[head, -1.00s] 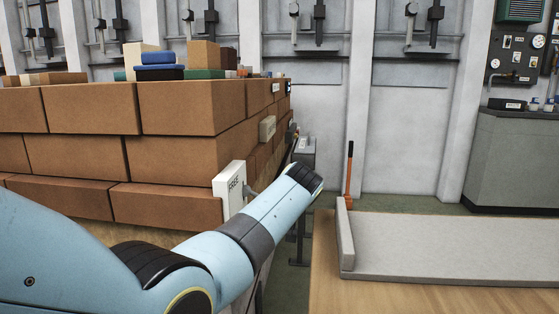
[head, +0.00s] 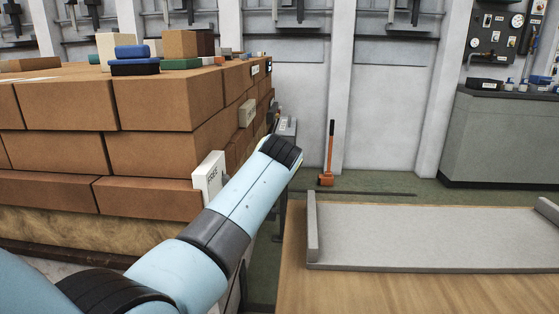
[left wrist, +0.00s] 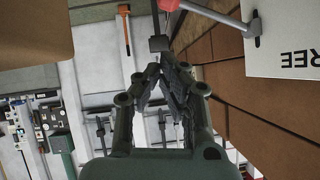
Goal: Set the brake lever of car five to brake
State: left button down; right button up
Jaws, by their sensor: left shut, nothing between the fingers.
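The brake lever shows in the left wrist view as a grey rod (left wrist: 215,15) with a red knob (left wrist: 169,4) at the top edge. The rod comes out of a slot in a white plate (left wrist: 285,40) that reads "FREE". In the head view the white plate (head: 208,178) is on the side of the brick-loaded car, partly behind my left arm, and the lever is hidden there. My left gripper (left wrist: 168,66) is shut and empty, its fingertips below the knob in the wrist picture and apart from it. The head view hides it behind my arm. My right gripper is out of view.
Stacked brown bricks (head: 150,100) are close along the left. A grey box (head: 287,127) on a post is just beyond my arm. An orange-handled hammer (head: 330,150) stands by the wall. A grey tray (head: 420,235) lies on a wooden table at right.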

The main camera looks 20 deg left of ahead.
pick_arm(q)
jog(key=shift+d+p+v, duration=0.2)
jog(key=shift+p+v, duration=0.15)
jog(key=shift+v, duration=1.75)
jog(key=shift+w, duration=0.1)
